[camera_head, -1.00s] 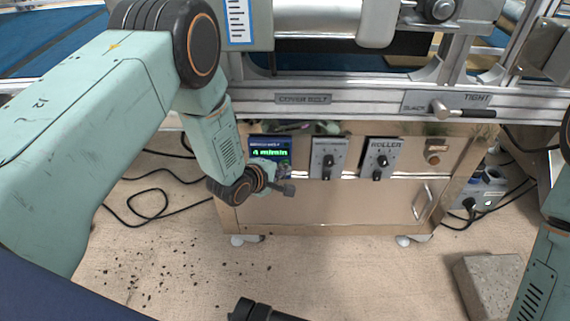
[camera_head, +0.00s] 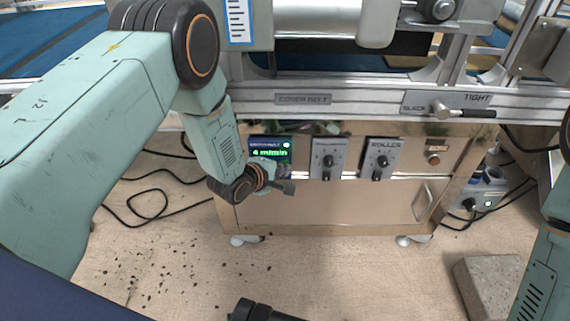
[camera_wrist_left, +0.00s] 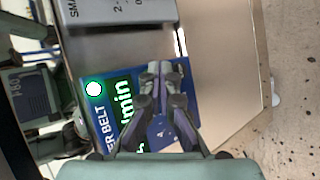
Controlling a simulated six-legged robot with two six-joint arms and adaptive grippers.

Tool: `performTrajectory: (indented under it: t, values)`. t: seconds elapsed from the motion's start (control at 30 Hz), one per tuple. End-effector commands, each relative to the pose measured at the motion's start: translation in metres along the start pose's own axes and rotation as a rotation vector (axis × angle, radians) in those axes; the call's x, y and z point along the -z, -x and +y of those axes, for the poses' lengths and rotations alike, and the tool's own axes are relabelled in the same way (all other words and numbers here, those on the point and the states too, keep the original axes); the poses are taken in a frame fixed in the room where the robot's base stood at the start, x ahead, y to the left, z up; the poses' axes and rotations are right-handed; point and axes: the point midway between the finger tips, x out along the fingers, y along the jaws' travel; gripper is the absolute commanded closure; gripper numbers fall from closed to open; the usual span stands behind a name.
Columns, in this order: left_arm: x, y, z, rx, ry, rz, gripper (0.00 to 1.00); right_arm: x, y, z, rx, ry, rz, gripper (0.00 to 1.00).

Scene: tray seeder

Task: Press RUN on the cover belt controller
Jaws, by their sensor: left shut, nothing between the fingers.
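The cover belt controller (camera_head: 268,143) is a dark blue panel on the front of the steel cabinet. Its green display (camera_head: 270,153) reads 4 m/min, and a lamp (camera_head: 287,145) in its upper corner glows green-white. The panel (camera_wrist_left: 112,84) and its lit lamp (camera_wrist_left: 94,89) also show in the left wrist view. My left gripper (camera_head: 286,188) is shut and empty, with its fingertips (camera_wrist_left: 154,68) over the panel's button area. The fingers hide the RUN button, and contact cannot be told.
Two grey knob panels sit right of the controller, the right one labelled ROLLER (camera_head: 382,158). An orange button (camera_head: 433,158) is further right. A rail with a SLACK/TIGHT lever (camera_head: 465,112) runs above. Cables (camera_head: 150,205) lie on the floor; a grey block (camera_head: 488,287) stands at lower right.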

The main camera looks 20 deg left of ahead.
Motion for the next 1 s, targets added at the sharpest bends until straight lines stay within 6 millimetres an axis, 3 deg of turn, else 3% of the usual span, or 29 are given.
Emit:
performTrajectory:
  t: [0.63, 1.0]
  values:
    - [-0.008, 0.011, -0.008, 0.001, 0.000, -0.001, 1.00, 0.000, 0.010, 0.000, 0.000, 0.000, 0.000, 1.00]
    - [-0.024, 0.034, -0.023, 0.002, 0.000, -0.001, 1.00, 0.000, 0.028, 0.000, 0.000, 0.000, 0.000, 1.00]
